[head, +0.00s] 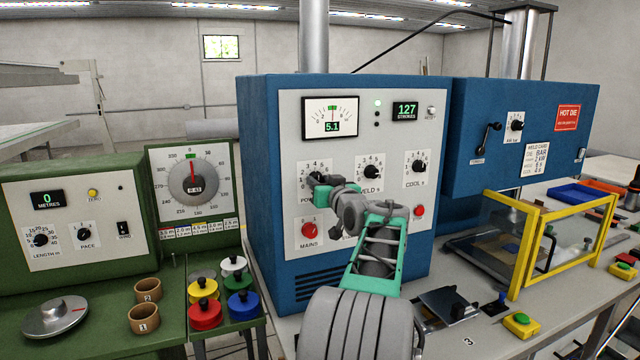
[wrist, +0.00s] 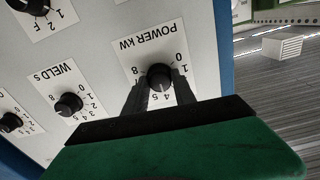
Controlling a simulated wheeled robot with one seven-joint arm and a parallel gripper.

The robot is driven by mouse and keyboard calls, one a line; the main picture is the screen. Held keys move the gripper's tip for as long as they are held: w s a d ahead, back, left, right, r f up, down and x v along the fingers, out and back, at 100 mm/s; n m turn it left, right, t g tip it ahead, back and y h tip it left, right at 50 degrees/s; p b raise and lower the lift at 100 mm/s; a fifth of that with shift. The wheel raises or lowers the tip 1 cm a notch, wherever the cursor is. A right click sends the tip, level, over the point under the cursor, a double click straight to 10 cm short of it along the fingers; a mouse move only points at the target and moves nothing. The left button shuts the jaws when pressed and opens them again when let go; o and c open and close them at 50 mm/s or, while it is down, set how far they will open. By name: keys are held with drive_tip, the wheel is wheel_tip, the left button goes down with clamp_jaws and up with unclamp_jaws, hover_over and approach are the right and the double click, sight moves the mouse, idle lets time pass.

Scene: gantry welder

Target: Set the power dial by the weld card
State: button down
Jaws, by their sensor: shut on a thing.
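The power dial is a black knob (wrist: 160,76) on a white plate marked POWER kW, upside down in the wrist view. My gripper (wrist: 160,92) has its two dark fingers on either side of the knob and is shut on it. In the head view my gripper (head: 322,184) reaches the upper left dial of the blue cabinet and hides most of it. I cannot tell which number the knob points at. The weld card (head: 535,160) is a white sheet on the blue housing at right; it reads BAR and seems to read 2 kW, with smaller lines unclear.
The WELD dial (head: 371,172) and COOL dial (head: 418,167) sit right of the power dial. The red MAINS button (head: 309,230) is below it. A yellow-framed guard (head: 530,245) stands right; a green bench (head: 110,325) stands left.

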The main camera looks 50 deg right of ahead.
drive_tip(key=shift+f+n+b, duration=0.1)
drive_tip(key=shift+n+b, duration=0.2)
drive_tip(key=shift+b, duration=0.3)
drive_tip(key=shift+n+b, duration=5.6)
drive_tip(key=shift+b, duration=0.95)
drive_tip(key=c, duration=1)
unclamp_jaws()
